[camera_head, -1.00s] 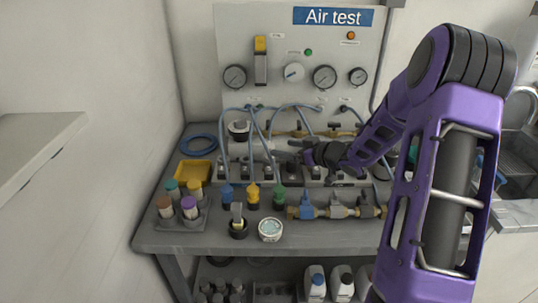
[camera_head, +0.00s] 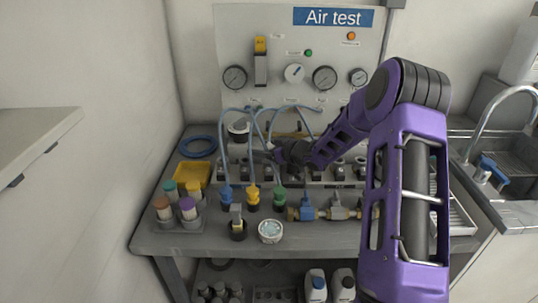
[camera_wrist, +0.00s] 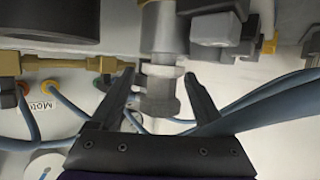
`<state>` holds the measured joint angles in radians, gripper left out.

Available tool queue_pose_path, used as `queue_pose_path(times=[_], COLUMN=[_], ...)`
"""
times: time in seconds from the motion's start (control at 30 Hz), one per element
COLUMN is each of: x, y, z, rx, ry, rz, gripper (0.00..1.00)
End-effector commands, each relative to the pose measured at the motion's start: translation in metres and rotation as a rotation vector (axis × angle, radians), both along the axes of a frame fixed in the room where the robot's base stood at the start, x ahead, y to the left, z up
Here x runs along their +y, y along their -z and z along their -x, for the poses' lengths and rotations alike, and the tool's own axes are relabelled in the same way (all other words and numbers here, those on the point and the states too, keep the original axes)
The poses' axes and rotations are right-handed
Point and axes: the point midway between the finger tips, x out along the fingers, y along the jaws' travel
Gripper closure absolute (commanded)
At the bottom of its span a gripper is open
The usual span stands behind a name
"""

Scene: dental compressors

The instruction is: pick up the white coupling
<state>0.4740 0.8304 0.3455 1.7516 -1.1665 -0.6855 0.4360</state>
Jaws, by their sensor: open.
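My gripper (camera_head: 270,149) reaches in from the right over the back of the bench, below the gauge panel. In the wrist view its two fingers (camera_wrist: 158,77) are open, one on each side of a grey fitting with a pale, whitish collar (camera_wrist: 160,69). There is a gap beside the fitting, and nothing looks clamped. This pale fitting may be the white coupling, but its shade makes that hard to tell. In the head view I cannot pick it out clearly; my gripper and the hoses crowd that spot.
Blue hoses (camera_head: 237,109) loop close to my gripper. Blue (camera_head: 226,201), yellow (camera_head: 252,198) and green (camera_head: 279,200) couplings stand in front. A brass valve assembly (camera_head: 337,213) lies to their right. A yellow tray (camera_head: 193,172) is at left. The bench's front edge is mostly clear.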

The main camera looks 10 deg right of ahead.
Motion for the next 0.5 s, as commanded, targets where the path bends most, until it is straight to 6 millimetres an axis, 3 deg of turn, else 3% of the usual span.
queue_pose_path(times=[0.1, 0.5], x=[-0.0001, -0.0002], y=[-0.0002, -0.0003], z=[0.0002, 0.0004], rx=[0.0, 0.0], ry=[0.0, 0.0], rz=[0.0, 0.0], gripper=[0.25, 0.97])
